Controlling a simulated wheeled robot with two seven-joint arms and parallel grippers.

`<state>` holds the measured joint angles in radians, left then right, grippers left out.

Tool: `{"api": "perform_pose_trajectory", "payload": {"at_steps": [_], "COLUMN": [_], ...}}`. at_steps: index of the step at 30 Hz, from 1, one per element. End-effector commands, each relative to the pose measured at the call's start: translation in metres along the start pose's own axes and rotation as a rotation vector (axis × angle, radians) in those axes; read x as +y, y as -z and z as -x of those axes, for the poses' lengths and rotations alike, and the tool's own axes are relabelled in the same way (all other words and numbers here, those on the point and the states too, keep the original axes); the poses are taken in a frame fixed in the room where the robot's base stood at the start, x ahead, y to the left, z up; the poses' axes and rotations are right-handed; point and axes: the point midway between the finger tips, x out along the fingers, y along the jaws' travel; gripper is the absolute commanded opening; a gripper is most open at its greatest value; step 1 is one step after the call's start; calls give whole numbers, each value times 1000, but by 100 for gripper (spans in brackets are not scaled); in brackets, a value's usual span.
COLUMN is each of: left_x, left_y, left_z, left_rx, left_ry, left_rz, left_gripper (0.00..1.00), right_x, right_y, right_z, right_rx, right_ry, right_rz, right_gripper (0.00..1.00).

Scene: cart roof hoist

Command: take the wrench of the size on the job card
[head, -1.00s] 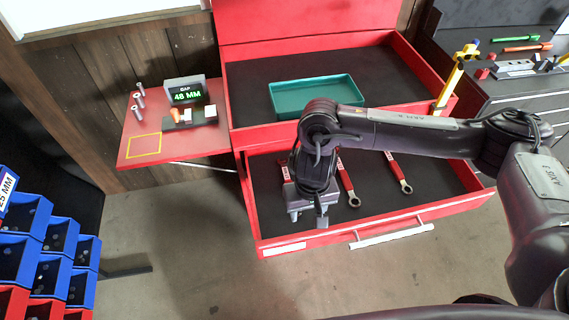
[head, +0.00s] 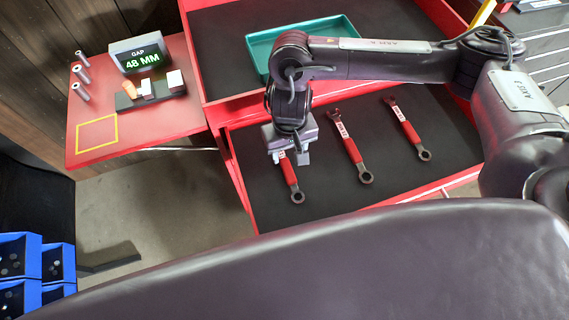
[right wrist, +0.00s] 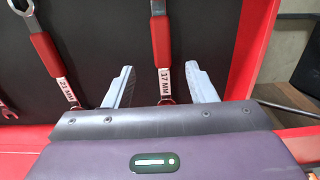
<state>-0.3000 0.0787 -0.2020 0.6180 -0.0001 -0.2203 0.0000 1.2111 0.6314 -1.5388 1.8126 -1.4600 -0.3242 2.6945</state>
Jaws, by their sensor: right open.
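Three red-handled wrenches lie in the open drawer: a left one (head: 289,181), a middle one (head: 351,150) and a right one (head: 407,129). In the right wrist view the left wrench (right wrist: 160,40) bears a "17 MM" label, and the neighbouring one (right wrist: 50,48) reads "21 MM". The third wrench's label is not readable. My right gripper (head: 291,158) is open over the rear part of the left wrench. In the right wrist view its fingers (right wrist: 160,68) stand on either side of the 17 MM wrench, apart from it. No job card is recognisable. My left gripper is not in view.
A teal tray (head: 259,50) sits in the red cart's upper compartment, behind my right arm. A red side shelf (head: 140,129) carries a display (head: 140,55) reading "GAP 48 MM", small blocks and several bolts. Blue bins (head: 37,262) stand at lower left.

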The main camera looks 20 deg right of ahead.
Motion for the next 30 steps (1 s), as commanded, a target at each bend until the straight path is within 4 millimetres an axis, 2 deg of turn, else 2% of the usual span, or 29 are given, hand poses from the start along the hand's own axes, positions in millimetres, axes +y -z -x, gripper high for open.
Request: {"api": "perform_pose_trajectory", "payload": {"at_steps": [1,8,15,18,27,30], "left_x": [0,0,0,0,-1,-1], "left_y": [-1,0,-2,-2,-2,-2], "left_z": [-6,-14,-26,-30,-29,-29], "left_rx": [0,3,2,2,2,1], "left_ry": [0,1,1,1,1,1], "left_rz": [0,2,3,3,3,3], "left_gripper": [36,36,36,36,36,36], "right_x": [0,-1,-3,-3,-3,-3], "right_y": [0,0,2,2,3,2], "right_z": [-8,-33,-69,-78,-80,-80], "right_rx": [-2,-3,-5,-2,0,0], "right_ry": [0,0,1,0,0,0], "right_rz": [0,-2,-3,-1,0,0], "right_gripper": [51,51,51,51,51,38]}}
